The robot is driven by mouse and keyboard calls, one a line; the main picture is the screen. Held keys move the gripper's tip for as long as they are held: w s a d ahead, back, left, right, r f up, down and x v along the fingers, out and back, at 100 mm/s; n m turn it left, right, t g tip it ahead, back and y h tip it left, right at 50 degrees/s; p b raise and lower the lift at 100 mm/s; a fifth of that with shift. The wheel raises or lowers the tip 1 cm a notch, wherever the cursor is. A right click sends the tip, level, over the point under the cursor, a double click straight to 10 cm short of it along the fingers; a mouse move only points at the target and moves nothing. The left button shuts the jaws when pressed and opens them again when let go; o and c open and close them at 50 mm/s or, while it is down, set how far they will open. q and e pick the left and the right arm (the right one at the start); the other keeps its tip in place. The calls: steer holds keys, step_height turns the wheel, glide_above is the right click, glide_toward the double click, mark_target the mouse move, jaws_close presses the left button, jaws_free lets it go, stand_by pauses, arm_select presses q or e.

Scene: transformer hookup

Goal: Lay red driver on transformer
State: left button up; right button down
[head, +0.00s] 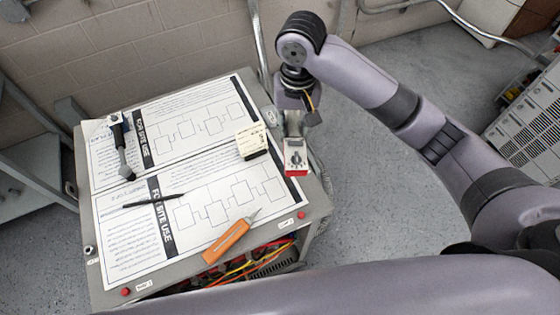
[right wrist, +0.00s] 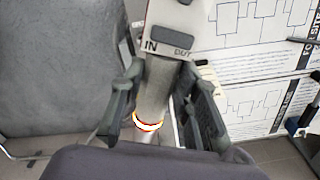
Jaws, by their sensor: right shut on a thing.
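My right gripper (head: 293,115) is beyond the right edge of the cabinet (head: 318,208), above or beside it; I cannot tell the height. In the right wrist view my fingers (right wrist: 165,105) are closed around the grey shaft (right wrist: 153,88) of a pale device marked IN and OUT (right wrist: 178,38). In the head view this held device (head: 296,157) shows a white face and a red end. An orange-handled pointed tool (head: 230,241) lies near the cabinet's front edge. No tool is plainly a red driver, and no part is plainly labelled transformer. My left gripper is out of view.
Printed sheets (head: 195,215) cover the cabinet top. On them are a black-and-grey tool (head: 122,148), a thin black pen-like tool (head: 153,200) and a cream block with a dark side (head: 250,142). Coloured wires (head: 255,262) show in the open front. A wall stands behind.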

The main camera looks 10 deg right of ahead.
mark_target(294, 141)
step_height(294, 141, down, 13)
steer(key=shift+r+p, duration=0.1)
steer(key=shift+p, duration=1.05)
steer(key=shift+f+p, duration=0.35)
steer(key=shift+f, duration=2.1)
steer(key=shift+s, duration=0.1)
steer(key=c, duration=1.2)
jaws_free()
step_height(294, 141, up, 12)
steer(key=shift+d+b, duration=0.1)
steer(key=shift+b, duration=0.8)
steer(key=shift+f, duration=0.1)
